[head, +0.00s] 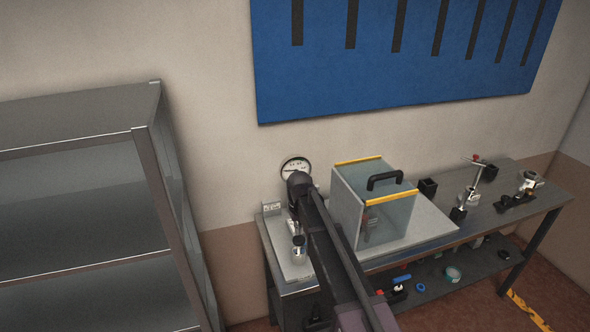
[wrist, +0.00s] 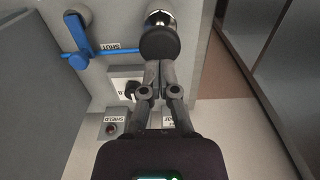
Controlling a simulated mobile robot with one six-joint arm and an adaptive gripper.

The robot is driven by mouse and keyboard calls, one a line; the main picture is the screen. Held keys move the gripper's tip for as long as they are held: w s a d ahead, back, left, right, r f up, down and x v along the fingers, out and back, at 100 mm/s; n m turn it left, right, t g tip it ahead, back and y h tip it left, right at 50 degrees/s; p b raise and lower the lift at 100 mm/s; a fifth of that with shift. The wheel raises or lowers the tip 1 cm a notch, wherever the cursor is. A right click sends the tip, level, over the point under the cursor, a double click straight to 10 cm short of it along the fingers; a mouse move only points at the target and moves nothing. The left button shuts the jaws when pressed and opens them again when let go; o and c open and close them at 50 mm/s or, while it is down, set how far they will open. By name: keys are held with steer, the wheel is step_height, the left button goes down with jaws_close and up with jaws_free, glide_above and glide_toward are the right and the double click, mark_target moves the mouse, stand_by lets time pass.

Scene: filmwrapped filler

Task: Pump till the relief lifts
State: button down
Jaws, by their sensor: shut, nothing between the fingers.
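My gripper (wrist: 155,68) is shut and empty in the wrist view. Its fingertips are right at a black round knob (wrist: 160,43) on a shiny metal stem (wrist: 160,17); I cannot tell whether they touch. A blue lever valve (wrist: 80,60) is at left, beside a small label reading SHUT (wrist: 110,47). Below are a dark dial (wrist: 130,87) and a box labelled SHIELD (wrist: 114,122). In the head view a round white gauge (head: 296,165) stands behind my arm's end; its needle is too small to read. A metal cylinder (head: 299,249) stands on the bench left of my arm.
A clear shield box (head: 350,205) with yellow edges and a black handle stands on the bench (head: 465,238), right of my arm. Small fixtures (head: 470,188) occupy the bench's right side. Tape rolls (head: 453,274) lie on the lower shelf. Grey shelving (head: 158,180) stands at left.

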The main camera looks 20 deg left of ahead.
mark_target(299, 239)
steer(key=shift+f, duration=0.15)
step_height(299, 239, down, 5)
steer(key=b, duration=0.5)
steer(key=shift+f+b, duration=0.15)
steer(key=shift+b, duration=0.15)
step_height(299, 239, up, 6)
steer(key=p, duration=0.5)
steer(key=shift+f+p, duration=0.15)
steer(key=shift+p, duration=0.2)
steer(key=shift+f, duration=0.2)
steer(key=shift+r, duration=0.2)
stand_by(1.8)
steer(key=shift+f, duration=0.2)
stand_by(0.3)
